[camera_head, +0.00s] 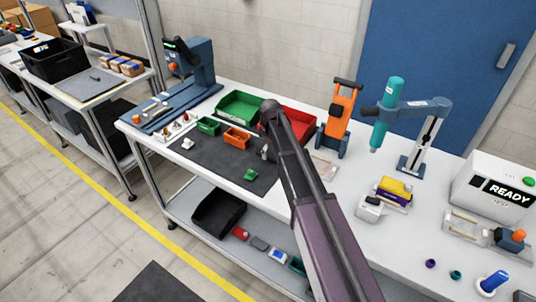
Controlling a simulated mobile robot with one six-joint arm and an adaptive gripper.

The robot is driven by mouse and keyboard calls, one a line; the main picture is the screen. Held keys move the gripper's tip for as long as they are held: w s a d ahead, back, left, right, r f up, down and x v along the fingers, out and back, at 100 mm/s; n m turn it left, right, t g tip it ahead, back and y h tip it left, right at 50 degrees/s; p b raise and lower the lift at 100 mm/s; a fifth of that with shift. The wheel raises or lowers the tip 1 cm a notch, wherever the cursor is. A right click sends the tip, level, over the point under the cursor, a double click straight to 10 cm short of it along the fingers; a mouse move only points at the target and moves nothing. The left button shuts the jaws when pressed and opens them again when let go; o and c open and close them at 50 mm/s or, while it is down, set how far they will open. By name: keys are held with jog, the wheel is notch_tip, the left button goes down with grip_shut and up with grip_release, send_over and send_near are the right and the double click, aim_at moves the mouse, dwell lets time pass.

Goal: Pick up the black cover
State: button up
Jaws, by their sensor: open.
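I cannot single out a black cover in the camera_head view. My own arm rises from the bottom right and ends in a dark rounded joint over the middle of the workbench. My gripper cannot be made out; the arm may hide it. The arm also hides part of the bench and of the dark work mat (212,158). Small white parts and a green part (250,175) lie on or beside this mat. A black open bin (217,213) sits on the shelf below the bench.
Green (240,107) and red (300,122) bins stand behind the mat. A blue press (190,68), an orange-framed tool (341,112) and a teal tool on a stand (386,112) rise from the bench. A white READY box (488,190) stands at right.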

jog(key=c, duration=0.9)
jog(key=shift+r, duration=0.1)
notch_tip(320, 180, up, 3)
jog(key=p, duration=0.3)
jog(key=shift+f, duration=0.2)
jog(key=s, duration=0.5)
jog(key=s+a+r+p, duration=0.1)
jog(key=s, duration=0.3)
jog(key=s+a+r+p, duration=0.1)
jog(key=s, duration=0.4)
jog(key=shift+s, duration=0.3)
jog(key=shift+s+r, duration=0.1)
jog(key=shift+s, duration=0.55)
jog(key=shift+a, duration=0.1)
jog(key=shift+s, duration=0.15)
